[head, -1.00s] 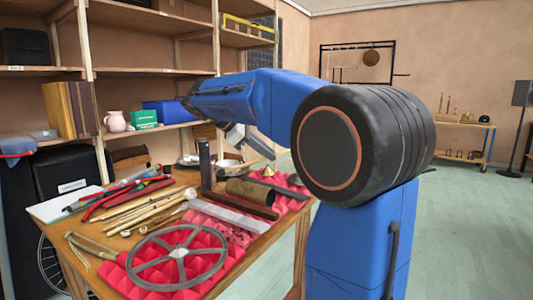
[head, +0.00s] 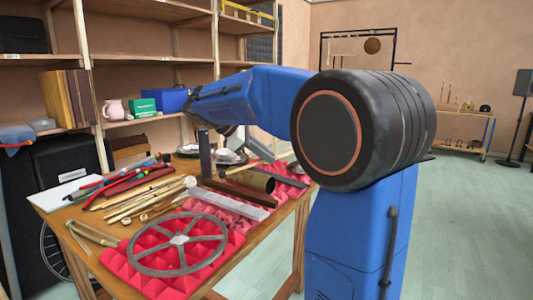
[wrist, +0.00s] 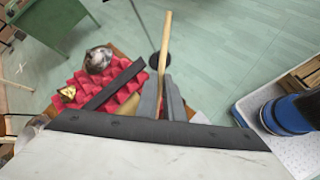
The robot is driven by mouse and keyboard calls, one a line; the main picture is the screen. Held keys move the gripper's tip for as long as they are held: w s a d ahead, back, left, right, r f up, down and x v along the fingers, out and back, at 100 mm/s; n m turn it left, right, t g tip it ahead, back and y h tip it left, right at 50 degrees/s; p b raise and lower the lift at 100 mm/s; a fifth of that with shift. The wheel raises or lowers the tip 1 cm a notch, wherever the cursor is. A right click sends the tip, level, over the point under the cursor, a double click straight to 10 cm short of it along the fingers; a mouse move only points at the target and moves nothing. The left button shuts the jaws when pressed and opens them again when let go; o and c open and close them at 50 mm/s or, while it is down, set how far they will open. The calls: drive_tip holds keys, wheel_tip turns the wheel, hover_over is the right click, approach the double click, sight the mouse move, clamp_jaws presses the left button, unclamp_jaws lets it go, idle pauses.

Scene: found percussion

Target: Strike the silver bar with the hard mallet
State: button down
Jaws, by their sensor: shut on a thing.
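The silver bar (head: 232,203) is a long, flat, pale grey bar lying on red pyramid foam on the wooden table, behind the spoked metal wheel. My gripper (head: 240,148) is above the far part of the table, behind the silver bar and apart from it. In the wrist view, my gripper (wrist: 163,103) is shut on a slim pale wooden stick (wrist: 165,48), which I take for the hard mallet. The stick points up in that picture; I cannot make out its head. I cannot pick out the silver bar in the wrist view.
A dark bar (head: 240,193) and a brass-coloured tube (head: 256,181) lie behind the silver bar. The spoked wheel (head: 180,240) lies in front. Several sticks (head: 145,199) lie at left. A dark upright object (head: 204,160) stands near my gripper. Open floor (head: 465,235) is at right.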

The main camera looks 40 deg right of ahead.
wheel_tip(320, 180, down, 6)
drive_tip(key=w+a+g+h, duration=0.1)
drive_tip(key=h, duration=0.1)
wheel_tip(320, 180, up, 6)
drive_tip(key=shift+w+a+r+n, duration=0.15)
drive_tip(key=shift+a+r+n, duration=0.05)
drive_tip(key=shift+r+n, duration=0.1)
idle(0.6)
